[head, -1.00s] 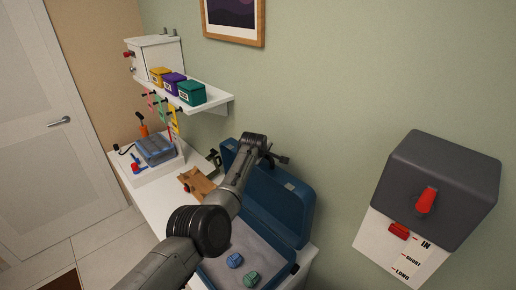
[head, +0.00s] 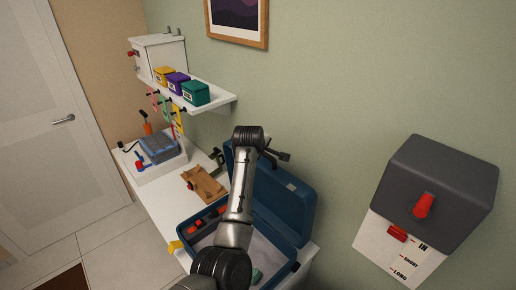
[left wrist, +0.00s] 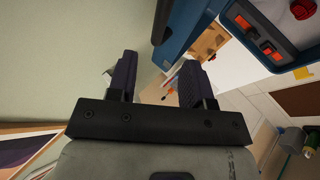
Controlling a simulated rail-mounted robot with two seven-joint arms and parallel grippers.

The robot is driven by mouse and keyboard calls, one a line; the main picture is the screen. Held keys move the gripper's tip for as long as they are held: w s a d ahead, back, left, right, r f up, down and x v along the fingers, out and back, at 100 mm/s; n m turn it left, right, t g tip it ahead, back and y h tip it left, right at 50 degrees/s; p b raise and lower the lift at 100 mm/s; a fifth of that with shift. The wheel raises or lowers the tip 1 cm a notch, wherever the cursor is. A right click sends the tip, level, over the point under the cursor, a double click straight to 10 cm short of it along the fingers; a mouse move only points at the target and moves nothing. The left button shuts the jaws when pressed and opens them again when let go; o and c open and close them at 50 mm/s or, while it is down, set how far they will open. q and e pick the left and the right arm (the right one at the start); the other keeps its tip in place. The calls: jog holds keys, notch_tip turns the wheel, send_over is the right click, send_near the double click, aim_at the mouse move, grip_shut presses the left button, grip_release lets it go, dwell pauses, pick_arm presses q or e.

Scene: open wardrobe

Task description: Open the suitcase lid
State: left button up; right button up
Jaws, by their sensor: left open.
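The blue suitcase stands on the white counter with its lid (head: 292,205) raised upright near the wall. Its base (head: 297,240) is open below, with a light grey lining. My left gripper (head: 277,155) is at the top edge of the lid, its arm crossing in front of the suitcase. Its two dark fingers are apart with nothing between them in the left wrist view (left wrist: 156,68). The blue lid edge (left wrist: 178,30) is just beside the right finger there; I cannot tell if they touch. My arm hides part of the lid and base. My right gripper is not in view.
A wooden piece (head: 205,186) and a blue box (head: 158,148) are on the counter. A shelf (head: 215,104) and a grey wall box (head: 440,190) flank the suitcase.

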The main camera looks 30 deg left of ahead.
pick_arm(q)
jog(key=v, duration=0.2)
jog(key=shift+s+r, duration=0.2)
jog(key=shift+r, duration=0.05)
jog(key=shift+d, duration=0.1)
dwell(0.4)
